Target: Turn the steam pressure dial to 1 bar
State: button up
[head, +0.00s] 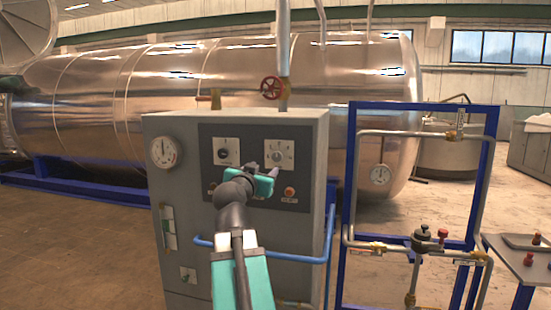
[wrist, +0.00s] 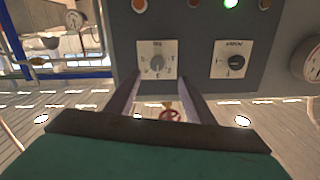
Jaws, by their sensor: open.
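The steam pressure dial (head: 279,154) is a grey knob on a white plate with numbers, at the right of the grey cabinet's dark panel. In the upside-down wrist view the dial (wrist: 157,62) lies just past and between my fingertips, its pointer hard to read. My gripper (head: 265,173) is in front of the panel, just below the dial in the head view. In the wrist view my gripper (wrist: 160,80) is open and empty, its two fingers either side of the dial's line. I cannot tell whether the fingers touch the plate.
A black power knob (head: 223,153) sits left of the dial; an orange button (head: 289,192) is below. A round gauge (head: 164,152) is on the cabinet's left. A blue rail (head: 290,258) crosses the front. A blue pipe frame (head: 350,190) stands at right.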

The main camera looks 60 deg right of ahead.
aim_at(277, 156)
jog(key=shift+s+r, duration=0.35)
jog(key=shift+r, duration=0.25)
jog(key=shift+d, duration=0.2)
jog(key=shift+p+x, duration=1.5)
jog(key=shift+x, duration=5.3)
jog(key=shift+s, duration=0.1)
jog(key=c, duration=1)
